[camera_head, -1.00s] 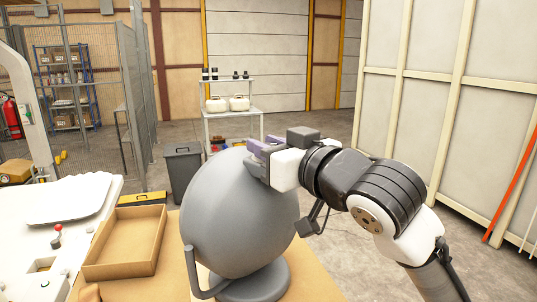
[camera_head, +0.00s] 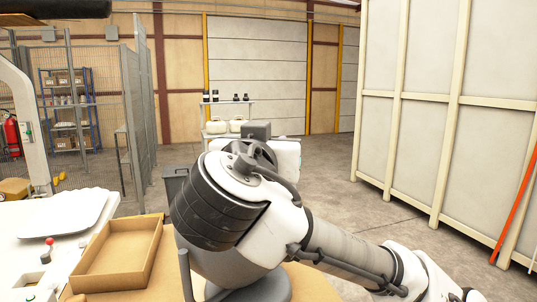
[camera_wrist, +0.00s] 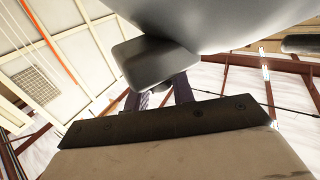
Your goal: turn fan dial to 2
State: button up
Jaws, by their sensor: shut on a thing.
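The fan (camera_head: 213,264) is a large grey rounded body on a round grey base (camera_head: 265,290). In the head view my arm covers most of it. In the wrist view the fan's smooth grey underside (camera_wrist: 225,22) fills the top. The dial (camera_wrist: 155,62) is a grey rounded block that sticks out from the fan, between it and my gripper. My gripper (camera_wrist: 161,88) is shut on the dial, its purple fingers at the block's near end. In the head view the fingers and dial are hidden behind my wrist and arm. I cannot read any dial marking.
An open cardboard box (camera_head: 120,255) lies left of the fan, beside a white machine with a pale tray (camera_head: 62,212). A shelf (camera_head: 236,112) with containers stands behind. Open floor lies to the right, before a panelled wall (camera_head: 440,110). A dark shape (camera_head: 55,10) crosses the top left.

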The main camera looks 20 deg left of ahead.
jog(key=shift+f+m+h+b, duration=0.15)
jog(key=shift+m+h+b, duration=0.15)
jog(key=shift+m+h, duration=0.35)
jog(key=o, duration=0.9)
